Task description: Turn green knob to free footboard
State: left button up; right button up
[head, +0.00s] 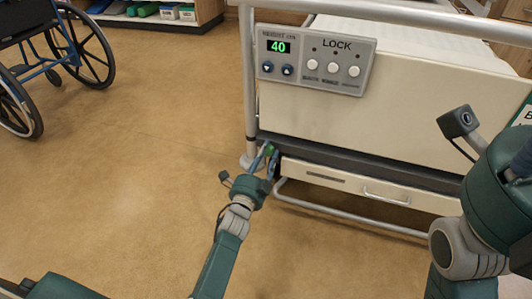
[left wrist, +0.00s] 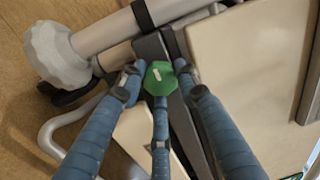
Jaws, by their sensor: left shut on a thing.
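The green knob (left wrist: 160,77) sits at the corner of the bed frame, below the cream footboard (head: 375,105). It has a short white mark on its face. In the head view the knob (head: 270,150) is small and partly hidden by my left gripper (head: 268,156). In the left wrist view my left gripper's blue fingers (left wrist: 158,85) are around the knob and shut on it. My right arm shows at the right of the head view, but its fingers are out of the picture.
A control panel (head: 315,60) reading 40 hangs on the footboard. A drawer (head: 340,180) and a low metal rail (head: 330,212) lie below. A grey post (head: 249,80) stands left of the footboard. A wheelchair (head: 55,55) is at the far left. Floor between is clear.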

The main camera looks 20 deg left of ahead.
pick_arm(q)
jog(key=shift+s+d+f, duration=0.1)
jog(key=shift+d+f, duration=0.05)
jog(key=shift+d, duration=0.2)
jog(key=o, duration=1.1)
jog(key=shift+o, duration=0.2)
jog(key=shift+a, duration=0.1)
jog(key=s, duration=1.1)
jog(key=shift+s+a+f, duration=0.15)
jog(key=shift+s+f, duration=0.2)
jog(key=shift+s, duration=0.05)
